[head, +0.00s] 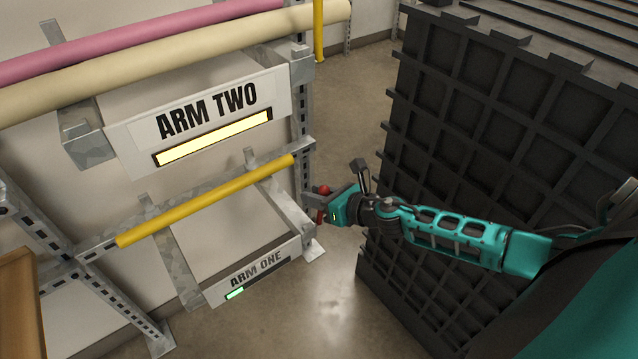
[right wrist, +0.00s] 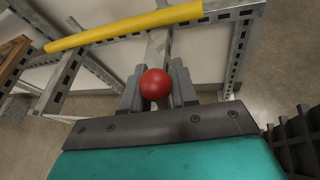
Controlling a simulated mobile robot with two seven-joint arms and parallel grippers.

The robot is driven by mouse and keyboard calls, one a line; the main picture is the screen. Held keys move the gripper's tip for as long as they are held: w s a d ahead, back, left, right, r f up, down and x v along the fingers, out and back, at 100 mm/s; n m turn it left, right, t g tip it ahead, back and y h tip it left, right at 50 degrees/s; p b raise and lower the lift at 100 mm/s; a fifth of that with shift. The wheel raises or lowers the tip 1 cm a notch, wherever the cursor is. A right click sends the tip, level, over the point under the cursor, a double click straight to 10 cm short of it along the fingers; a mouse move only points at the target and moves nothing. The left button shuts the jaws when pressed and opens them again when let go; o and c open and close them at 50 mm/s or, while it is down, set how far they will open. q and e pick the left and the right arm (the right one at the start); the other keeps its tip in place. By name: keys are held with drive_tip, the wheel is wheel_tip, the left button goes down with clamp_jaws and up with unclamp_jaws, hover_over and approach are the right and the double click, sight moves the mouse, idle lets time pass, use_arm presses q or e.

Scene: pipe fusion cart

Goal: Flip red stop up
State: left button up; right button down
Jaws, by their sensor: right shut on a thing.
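The red stop (head: 322,190) is at the front end of the lower rack arm, beside the upright post; in the head view its red ball end and part of a red piece below it show around my gripper. In the right wrist view the red ball (right wrist: 155,84) sits between the two grey fingers. My right gripper (head: 314,199) is shut on the red stop, and it also shows in the right wrist view (right wrist: 158,90). My left gripper is not in view.
A yellow pipe (head: 205,201) lies across the lower rack arms, above the ARM ONE sign (head: 256,272). The ARM TWO sign (head: 207,115) hangs higher, under pink and cream pipes (head: 170,55). A black ribbed crate (head: 480,130) stands close to my right arm. Bare floor shows between.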

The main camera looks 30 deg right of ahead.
drive_tip(key=shift+w+a+r+n+h+p, duration=0.1)
drive_tip(key=shift+a+r+n+h+p, duration=0.1)
drive_tip(key=shift+a+n+h+p, duration=0.65)
drive_tip(key=shift+d+m+y, duration=0.2)
drive_tip(key=shift+m+y, duration=0.05)
drive_tip(key=shift+y, duration=0.1)
drive_tip(key=c, duration=1.1)
unclamp_jaws()
drive_tip(key=shift+a, duration=0.1)
drive_tip(key=shift+s, duration=0.2)
